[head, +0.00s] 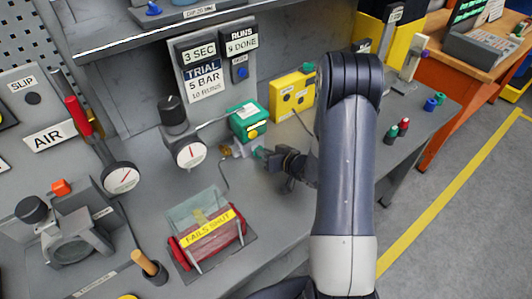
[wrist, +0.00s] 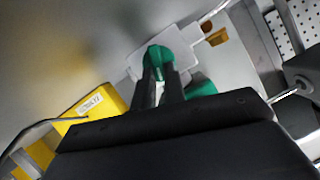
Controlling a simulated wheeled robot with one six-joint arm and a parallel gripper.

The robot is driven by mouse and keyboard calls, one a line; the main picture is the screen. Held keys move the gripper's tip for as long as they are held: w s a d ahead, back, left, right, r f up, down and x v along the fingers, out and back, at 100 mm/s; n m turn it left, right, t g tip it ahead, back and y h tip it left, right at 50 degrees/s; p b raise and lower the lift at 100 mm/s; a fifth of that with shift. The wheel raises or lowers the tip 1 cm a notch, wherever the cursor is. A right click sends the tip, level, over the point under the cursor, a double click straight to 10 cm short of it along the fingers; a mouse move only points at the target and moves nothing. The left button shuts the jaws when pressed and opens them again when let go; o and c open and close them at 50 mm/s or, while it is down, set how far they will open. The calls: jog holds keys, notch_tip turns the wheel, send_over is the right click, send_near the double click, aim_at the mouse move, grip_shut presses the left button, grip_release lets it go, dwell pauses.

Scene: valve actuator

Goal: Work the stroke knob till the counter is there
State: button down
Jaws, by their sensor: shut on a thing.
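A green knob (wrist: 158,62) sits between my fingertips at a pale block in the wrist view; it appears to be the stroke knob, though no label on it can be read. My gripper (wrist: 159,88) is shut on it. In the head view my gripper (head: 270,160) is at this small green knob (head: 260,153), just below the green box (head: 248,121), and partly hides it. The counter (head: 239,42) on the upright panel reads "RUNS 9 DONE". The sign (head: 205,78) beside it reads "3 SEC, TRIAL, 5 BAR, 10 RUNS".
A yellow box (head: 292,93) stands right behind my gripper. A dial gauge (head: 190,154) and a red-framed "FAILS SHUT" unit (head: 207,240) are to the left. Small red and green bottles (head: 403,125) stand at the bench's right. Bare bench lies below my gripper.

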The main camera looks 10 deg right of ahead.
jog(key=n+b, duration=0.1)
jog(key=b, duration=0.2)
jog(key=shift+a+f+h+b, duration=0.2)
jog(key=shift+h+b, duration=0.15)
jog(key=shift+h, duration=0.05)
jog(key=n+b, duration=0.1)
jog(key=b, duration=0.1)
jog(key=shift+s+a+r+t+h+b, duration=0.1)
jog(key=shift+t+h+b, duration=0.2)
jog(key=shift+r, duration=0.15)
jog(key=c, duration=1.5)
grip_release()
jog(key=shift+o, duration=0.2)
